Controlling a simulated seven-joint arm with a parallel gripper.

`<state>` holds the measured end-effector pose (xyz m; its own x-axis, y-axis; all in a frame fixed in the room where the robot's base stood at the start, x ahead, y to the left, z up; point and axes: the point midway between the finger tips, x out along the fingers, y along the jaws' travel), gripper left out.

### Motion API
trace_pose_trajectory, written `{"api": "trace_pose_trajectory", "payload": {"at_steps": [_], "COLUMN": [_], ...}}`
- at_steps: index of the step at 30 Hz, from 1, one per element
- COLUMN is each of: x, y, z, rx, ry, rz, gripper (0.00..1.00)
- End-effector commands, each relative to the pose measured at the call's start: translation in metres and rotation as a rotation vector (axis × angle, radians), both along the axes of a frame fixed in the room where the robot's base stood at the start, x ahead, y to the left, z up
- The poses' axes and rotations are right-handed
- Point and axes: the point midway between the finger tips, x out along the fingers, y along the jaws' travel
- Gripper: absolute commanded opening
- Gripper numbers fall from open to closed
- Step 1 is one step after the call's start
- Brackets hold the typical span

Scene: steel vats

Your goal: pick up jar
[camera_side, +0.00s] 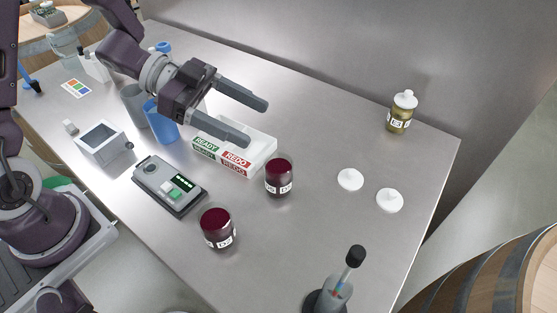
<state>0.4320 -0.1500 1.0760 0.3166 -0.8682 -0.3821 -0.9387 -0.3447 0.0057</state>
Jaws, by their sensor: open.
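Two dark red jars without lids stand upright on the steel table. One jar (279,178) is right of the white tray, and the other jar (219,229) is nearer the front edge. A third jar (400,113), olive-coloured with a white knobbed lid, stands at the far right by the back wall. My gripper (254,122) is open and empty. Its two fingers point right, above the white tray, up and left of the middle red jar. It touches none of the jars.
Two white lids (350,180) lie right of the middle jar. A READY/REDO tray (260,150), a grey device (168,184), a blue cup (161,121) and an open box (104,143) are on the left. A holder with a black-capped tube (335,290) stands at front right.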

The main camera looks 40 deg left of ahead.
Motion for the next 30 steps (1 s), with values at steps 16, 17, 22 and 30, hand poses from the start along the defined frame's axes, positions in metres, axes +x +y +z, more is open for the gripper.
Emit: {"api": "trace_pose_trajectory", "payload": {"at_steps": [16, 17, 22, 30], "x": [0.007, 0.007, 0.015, 0.017], "y": [-0.03, -0.035, -0.058, -0.061], "z": [-0.109, -0.113, -0.124, -0.125], "rx": [0.003, 0.003, 0.003, 0.003], "ry": [-0.002, -0.001, -0.006, -0.006], "rz": [-0.003, -0.005, -0.003, 0.0], "gripper": [0.73, 0.73, 0.73, 0.69]}}
